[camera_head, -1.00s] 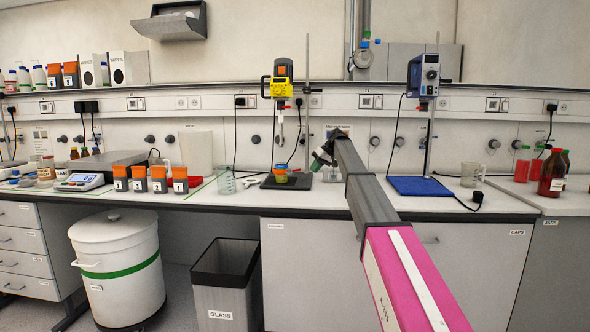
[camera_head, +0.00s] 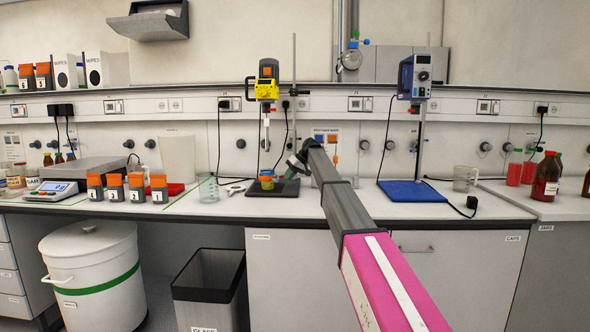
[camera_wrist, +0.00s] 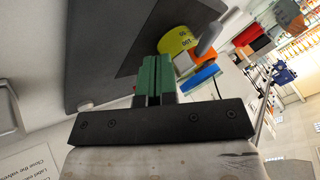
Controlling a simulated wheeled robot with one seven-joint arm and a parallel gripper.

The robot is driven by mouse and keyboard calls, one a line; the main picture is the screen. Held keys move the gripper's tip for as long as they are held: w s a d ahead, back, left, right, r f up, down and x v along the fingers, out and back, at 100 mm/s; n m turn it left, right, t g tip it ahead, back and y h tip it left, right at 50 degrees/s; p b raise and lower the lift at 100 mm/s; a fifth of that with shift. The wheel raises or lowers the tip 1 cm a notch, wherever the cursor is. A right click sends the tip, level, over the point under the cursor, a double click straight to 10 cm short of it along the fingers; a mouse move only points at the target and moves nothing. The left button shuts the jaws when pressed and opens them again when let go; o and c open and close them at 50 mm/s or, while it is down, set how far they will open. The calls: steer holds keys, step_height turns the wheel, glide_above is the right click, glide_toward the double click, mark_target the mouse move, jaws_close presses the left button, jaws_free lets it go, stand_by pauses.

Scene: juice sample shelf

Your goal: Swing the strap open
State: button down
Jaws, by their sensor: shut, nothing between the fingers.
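My gripper (camera_head: 298,162) is at the end of my arm, just right of the small cup and above the dark base plate. In the wrist view its green fingers (camera_wrist: 154,80) are shut together with nothing between them. The cup stands on the dark base plate (camera_head: 258,192) beneath the yellow overhead stirrer (camera_head: 265,87). I cannot make out a strap with certainty in either view.
A blue-based stirrer stand (camera_head: 412,191) is to the right of my arm. A clear beaker (camera_head: 208,188) stands left of the plate, beyond it orange-topped boxes (camera_head: 136,187). A metal stand rod (camera_head: 294,60) rises behind my gripper. The bench front edge is below.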

mark_target(268, 179)
steer(key=shift+s+a+f, duration=0.1)
steer(key=shift+s+a, duration=0.3)
steer(key=shift+a, duration=0.25)
steer(key=shift+s+a+f, duration=0.1)
steer(key=shift+s+a, duration=0.25)
steer(key=shift+a, duration=0.3)
steer(key=shift+s+a+f, duration=0.1)
steer(key=shift+s+a, duration=0.3)
steer(key=shift+a, duration=0.25)
